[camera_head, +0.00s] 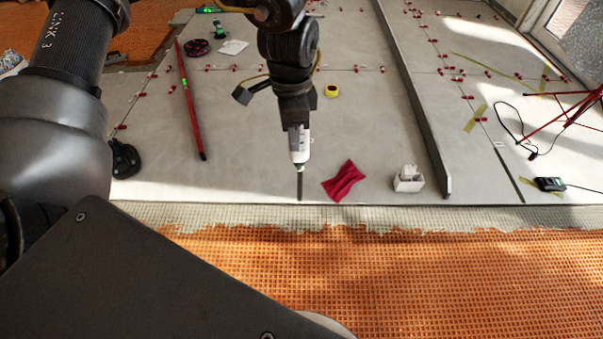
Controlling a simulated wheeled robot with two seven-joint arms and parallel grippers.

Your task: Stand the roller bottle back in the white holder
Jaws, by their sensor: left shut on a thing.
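The roller bottle (299,144) is white with a grey lower part and hangs upright, tip down, in the middle of the camera_head view. My left gripper (298,128) is shut on its upper part, which the fingers partly hide. A dark strip shows on the floor right below the tip; I cannot tell whether the tip touches it. The white holder (409,186) looks like a small open box on the grey tiles, to the right of the bottle, with a small whitish item in it. My right gripper is not in view.
A crumpled red cloth (343,181) lies between the bottle and the holder. A long grey bar (416,110) lies just right of the holder. A yellow tape roll (331,91) and a red level (189,105) lie farther back. Orange matting (400,280) covers the front.

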